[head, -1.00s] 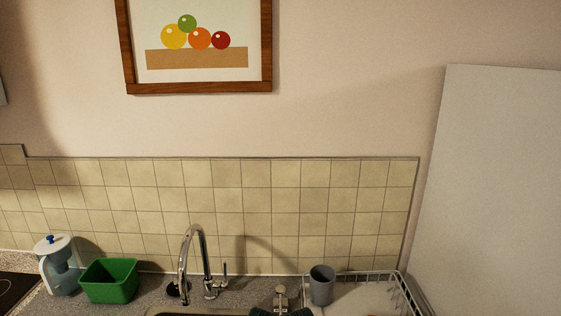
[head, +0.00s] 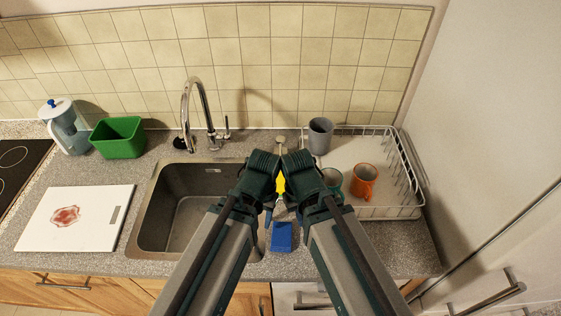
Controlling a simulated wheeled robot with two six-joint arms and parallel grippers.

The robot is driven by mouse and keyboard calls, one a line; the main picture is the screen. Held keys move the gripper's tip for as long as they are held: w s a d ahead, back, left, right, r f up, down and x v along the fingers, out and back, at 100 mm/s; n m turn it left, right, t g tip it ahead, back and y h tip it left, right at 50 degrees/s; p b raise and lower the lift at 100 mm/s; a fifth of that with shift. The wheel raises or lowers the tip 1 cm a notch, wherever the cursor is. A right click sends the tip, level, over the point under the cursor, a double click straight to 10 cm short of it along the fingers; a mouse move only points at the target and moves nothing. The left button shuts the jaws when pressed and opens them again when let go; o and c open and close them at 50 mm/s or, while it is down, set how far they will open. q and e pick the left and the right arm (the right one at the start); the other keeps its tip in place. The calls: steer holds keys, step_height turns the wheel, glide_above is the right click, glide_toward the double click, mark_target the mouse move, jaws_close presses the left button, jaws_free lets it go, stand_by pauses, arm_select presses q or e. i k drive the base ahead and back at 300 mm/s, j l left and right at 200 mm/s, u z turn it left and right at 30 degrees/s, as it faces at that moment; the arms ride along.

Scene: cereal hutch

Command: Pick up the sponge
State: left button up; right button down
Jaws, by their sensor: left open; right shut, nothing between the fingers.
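A blue block that looks like the sponge (head: 282,237) lies on the counter near its front edge, just right of the sink. My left gripper (head: 259,172) and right gripper (head: 303,173) are side by side beyond it, over the strip between sink and dish rack. Both are apart from the sponge. The left is open and the right is shut and empty; their fingers are mostly hidden behind my wrists. A yellow item (head: 280,184) shows partly in the gap between them; I cannot tell what it is.
The sink (head: 153,215) with its tap (head: 190,110) is left. The dish rack (head: 405,170) at right holds a grey cup (head: 320,135), an orange mug (head: 364,181) and a partly hidden green mug (head: 333,182).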

mark_target(279, 181)
steer(key=k, duration=0.65)
steer(key=u, duration=1.05)
